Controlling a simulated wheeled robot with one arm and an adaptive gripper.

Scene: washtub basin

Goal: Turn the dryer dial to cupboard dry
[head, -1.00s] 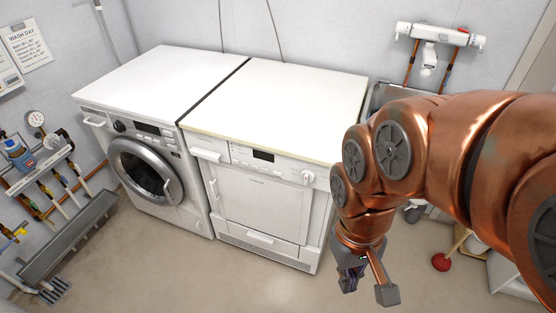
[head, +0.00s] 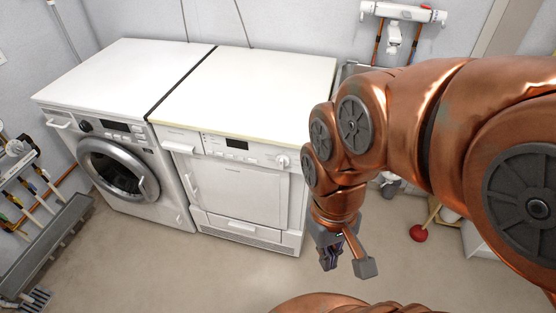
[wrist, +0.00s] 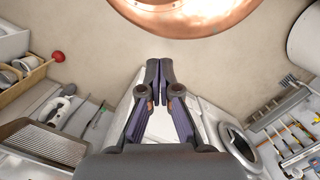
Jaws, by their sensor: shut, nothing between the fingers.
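The white dryer (head: 243,197) stands to the right of the washing machine in the head view. Its round white dial (head: 283,161) is at the right end of the front control panel, beside a small dark display (head: 237,145). The dial's markings are too small to read. My gripper (head: 329,264) hangs in front of the dryer's right side, lower than the dial and apart from it. The fingers also show in the wrist view (wrist: 159,68), shut together and empty. In that view the white machines lie behind the fingers and the dial cannot be made out.
The washing machine (head: 119,165) with its round door stands left of the dryer. A red plunger (head: 419,233) is on the floor to the right. The floor in front of the machines is clear.

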